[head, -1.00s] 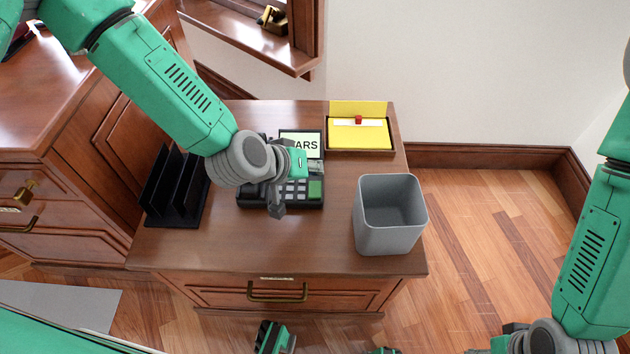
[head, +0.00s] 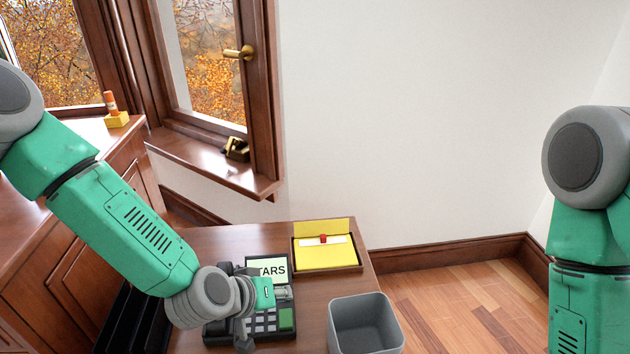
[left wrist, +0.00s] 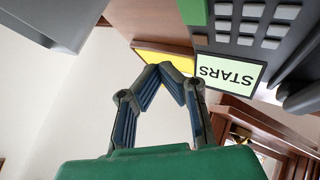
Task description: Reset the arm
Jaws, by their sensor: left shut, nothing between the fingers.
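My left gripper (head: 246,340) is over the front left of a dark keypad device (head: 268,322) on the wooden desk. Its fingers are shut and empty; in the left wrist view the fingertips (left wrist: 165,70) meet. Whether the fingers touch the device cannot be told. My right arm (head: 583,230) hangs at the right edge; its gripper is out of view.
A grey bin (head: 366,328) stands at the desk's front right. An open yellow box (head: 325,255) with a red knob lies behind it. A black rack (head: 128,322) is at the left. Floor at right is clear.

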